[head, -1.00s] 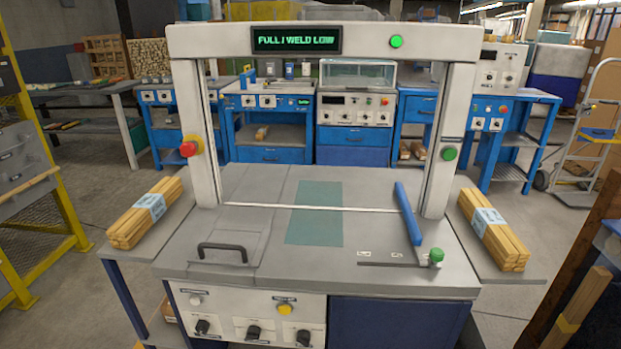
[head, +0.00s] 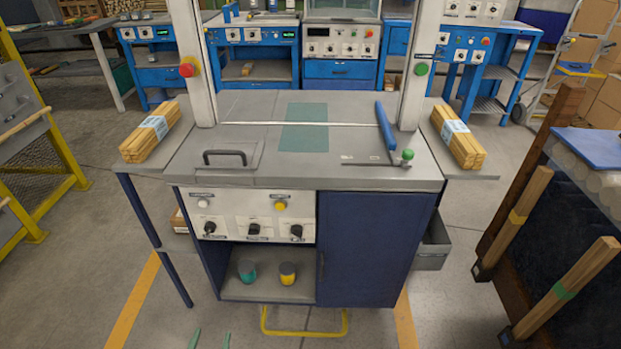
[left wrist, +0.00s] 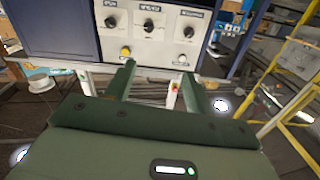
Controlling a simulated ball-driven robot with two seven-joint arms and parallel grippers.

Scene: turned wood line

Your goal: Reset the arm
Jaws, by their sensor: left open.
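My left gripper (head: 211,340) shows only as two green fingertips at the bottom edge of the head view, low in front of the workbench (head: 330,178). In the left wrist view my left gripper (left wrist: 157,85) has its two green fingers spread apart, with nothing between them. The bench's control panel (left wrist: 150,28) is beyond the fingers, apart from them. The rest of my left arm is out of the head view. My right gripper is in neither view now.
Bundled wood strips (head: 152,131) lie on the left side shelf and another bundle (head: 458,137) on the right. Two cups (head: 287,274) stand in the open cabinet. A yellow handle (head: 304,331) juts out at the floor. Wooden posts (head: 565,290) stand at the right.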

